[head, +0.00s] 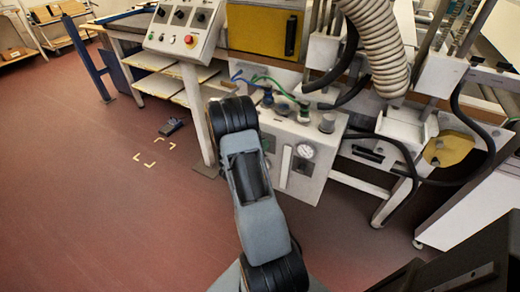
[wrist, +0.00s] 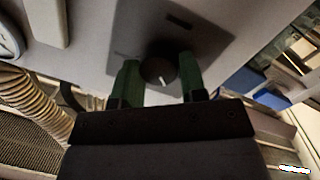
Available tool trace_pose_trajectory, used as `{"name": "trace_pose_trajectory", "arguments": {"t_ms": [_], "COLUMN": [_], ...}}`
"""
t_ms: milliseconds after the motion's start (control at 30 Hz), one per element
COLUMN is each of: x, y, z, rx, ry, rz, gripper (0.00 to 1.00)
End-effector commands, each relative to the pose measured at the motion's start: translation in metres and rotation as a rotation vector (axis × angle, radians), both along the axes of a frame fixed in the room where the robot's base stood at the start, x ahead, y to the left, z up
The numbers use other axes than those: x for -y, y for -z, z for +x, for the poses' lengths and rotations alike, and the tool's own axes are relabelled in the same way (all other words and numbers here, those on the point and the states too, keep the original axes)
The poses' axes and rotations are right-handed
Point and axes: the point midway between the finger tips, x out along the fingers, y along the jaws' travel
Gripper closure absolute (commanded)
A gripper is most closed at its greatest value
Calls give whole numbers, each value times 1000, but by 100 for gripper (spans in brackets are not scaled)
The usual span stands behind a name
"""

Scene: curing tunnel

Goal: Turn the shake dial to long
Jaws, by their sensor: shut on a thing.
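The shake dial (wrist: 156,70) is a round dark knob on a dark square plate (wrist: 200,42) in the wrist view. A short white pointer mark on it points toward the bottom of the picture. My gripper (wrist: 158,65) has its two green fingers on either side of the dial and is shut on it. Any label for "long" cannot be read. In the head view my arm reaches to the grey machine box (head: 328,150); the dial and the fingertips are hidden behind the arm.
A round gauge (head: 305,151) sits on the box front. Blue and green hoses and black cables rise from the box. A ribbed duct (head: 378,45) hangs above right. A control panel (head: 184,28) with a red button stands at upper left. The floor at left is mostly clear.

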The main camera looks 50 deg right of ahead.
Motion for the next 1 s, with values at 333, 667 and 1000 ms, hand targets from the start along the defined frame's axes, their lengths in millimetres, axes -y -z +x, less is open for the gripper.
{"name": "trace_pose_trajectory", "arguments": {"t_ms": [333,667,1000], "x": [0,1,1], "y": [2,2,3], "z": [-1,-2,-4], "rx": [320,626,942], "ry": [1,1,1], "rz": [78,152,229], "gripper": [85,85,85]}}
